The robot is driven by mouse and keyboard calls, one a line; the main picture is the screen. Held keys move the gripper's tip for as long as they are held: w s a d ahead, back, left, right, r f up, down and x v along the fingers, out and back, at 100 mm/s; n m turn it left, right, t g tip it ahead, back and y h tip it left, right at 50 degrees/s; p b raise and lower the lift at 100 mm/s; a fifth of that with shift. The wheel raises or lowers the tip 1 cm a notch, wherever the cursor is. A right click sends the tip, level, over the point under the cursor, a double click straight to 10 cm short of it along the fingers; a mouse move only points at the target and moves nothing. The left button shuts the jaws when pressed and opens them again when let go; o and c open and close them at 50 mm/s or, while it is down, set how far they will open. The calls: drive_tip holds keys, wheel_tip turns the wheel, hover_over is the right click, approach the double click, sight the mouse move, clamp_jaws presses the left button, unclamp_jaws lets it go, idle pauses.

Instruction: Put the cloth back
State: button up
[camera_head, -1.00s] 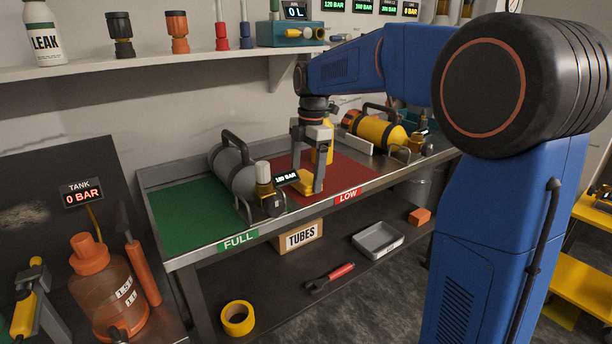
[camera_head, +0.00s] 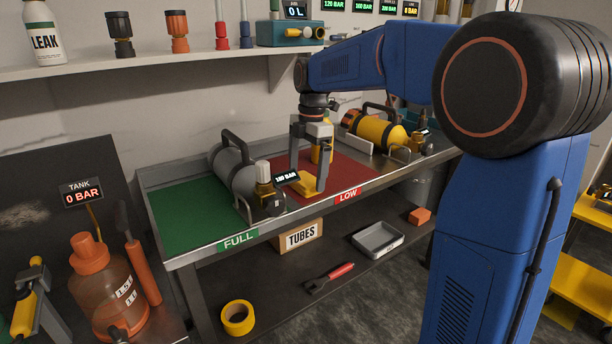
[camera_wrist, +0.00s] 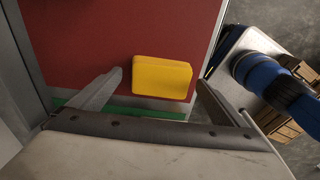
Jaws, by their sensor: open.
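The yellow cloth (camera_head: 305,187), a folded block-like pad, lies on the red LOW mat (camera_head: 347,171) near its left front part. My gripper (camera_head: 309,178) points down over it with its fingers spread. In the wrist view the cloth (camera_wrist: 162,77) lies flat on the red between the fingertips of my gripper (camera_wrist: 161,81). A gap shows on each side of the cloth, and I see no finger touching it. Part of the cloth is hidden by a finger in the head view.
A yellow cylinder (camera_head: 377,131) lies to the right. The green FULL mat (camera_head: 187,213) has bare room. A shelf (camera_head: 150,68) runs above.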

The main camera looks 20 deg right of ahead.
sight(310, 177)
wheel_tip(310, 177, up, 11)
drive_tip(key=d, duration=0.1)
drive_tip(key=s+d+f+m+t, duration=0.1)
drive_tip(key=s+d+f+m, duration=0.15)
drive_tip(key=s+m, duration=0.45)
drive_tip(key=s+d+f+m+t, duration=0.15)
drive_tip(key=s+f+m, duration=0.25)
drive_tip(key=s, duration=0.7)
drive_tip(key=s+d+f+m+t+h, duration=0.1)
drive_tip(key=s+f+m+t, duration=0.1)
drive_tip(key=s+f+m, duration=0.8)
drive_tip(key=s+f, duration=0.3)
drive_tip(key=s, duration=0.2)
drive_tip(key=shift+s+d+f, duration=0.2)
drive_tip(key=shift+s+f, duration=0.1)
drive_tip(key=shift+f, duration=0.1)
